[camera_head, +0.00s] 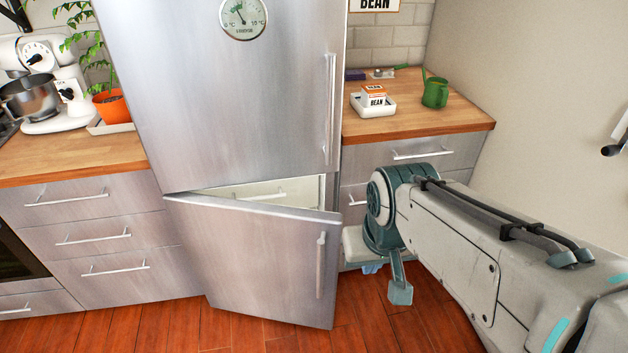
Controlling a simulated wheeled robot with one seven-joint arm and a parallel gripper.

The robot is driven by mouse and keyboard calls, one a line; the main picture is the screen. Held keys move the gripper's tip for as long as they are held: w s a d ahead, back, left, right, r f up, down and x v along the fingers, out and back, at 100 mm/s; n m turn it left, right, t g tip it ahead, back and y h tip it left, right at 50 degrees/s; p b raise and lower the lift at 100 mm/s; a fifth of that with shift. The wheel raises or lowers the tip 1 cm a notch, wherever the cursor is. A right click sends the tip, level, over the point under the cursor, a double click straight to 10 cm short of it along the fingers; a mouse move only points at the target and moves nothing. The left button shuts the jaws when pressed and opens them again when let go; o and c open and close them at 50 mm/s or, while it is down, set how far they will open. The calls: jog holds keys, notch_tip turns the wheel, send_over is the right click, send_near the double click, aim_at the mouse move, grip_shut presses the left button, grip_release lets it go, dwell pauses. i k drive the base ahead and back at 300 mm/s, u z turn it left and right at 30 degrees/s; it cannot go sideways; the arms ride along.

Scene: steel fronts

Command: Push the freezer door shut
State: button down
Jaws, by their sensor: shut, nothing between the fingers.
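The freezer door (255,262) is the lower steel door of the tall fridge-freezer. It stands ajar, swung out toward me, with its free edge and vertical handle (321,265) on the right. Above its top edge a strip of the pale freezer interior (270,190) shows, with a drawer front inside. The hinge side is at the left. My arm comes in from the right, and its end is to the right of the door. My gripper (400,288) hangs low there, shut and empty, apart from the door in the picture. Part of it is hidden behind the arm.
The upper fridge door (225,90) is closed. Drawer units (95,235) stand to the left, and a wooden counter (435,115) with a green watering can (435,93) and a boxed item on a white tray stands to the right. The wooden floor (180,325) in front is clear.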

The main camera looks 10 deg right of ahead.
aim_at(270, 261)
jog(key=k, duration=0.5)
jog(key=u, duration=0.85)
jog(key=i, duration=0.9)
jog(key=z, duration=1.35)
